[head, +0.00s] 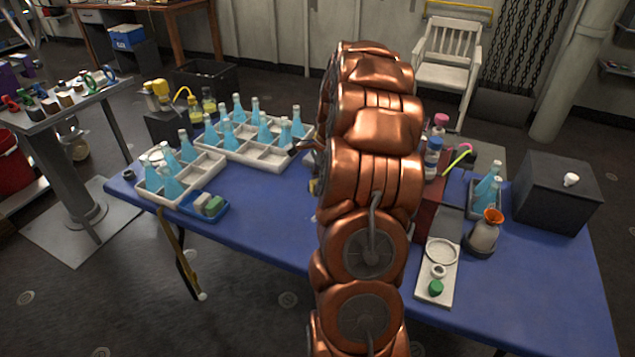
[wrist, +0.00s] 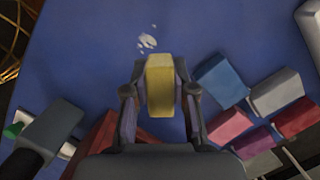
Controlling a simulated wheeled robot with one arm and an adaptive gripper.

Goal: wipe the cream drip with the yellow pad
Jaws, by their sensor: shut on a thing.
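The yellow pad (wrist: 159,72) is an upright-looking block between the two dark fingers of my gripper (wrist: 160,92) in the wrist view. The fingers are shut on its sides. The cream drip (wrist: 147,41) is a small pale patch on the blue table, with a smaller speck above it. It lies just beyond the pad's far end in the picture. Whether the pad touches the table I cannot tell.
In the wrist view, blue (wrist: 220,79), grey (wrist: 276,92) and red (wrist: 229,126) blocks lie right of my gripper. The blue table (head: 265,225) also holds white crates of blue bottles (head: 240,150), a blue tray (head: 205,212), a white strip (head: 432,290) and a black box (head: 555,195).

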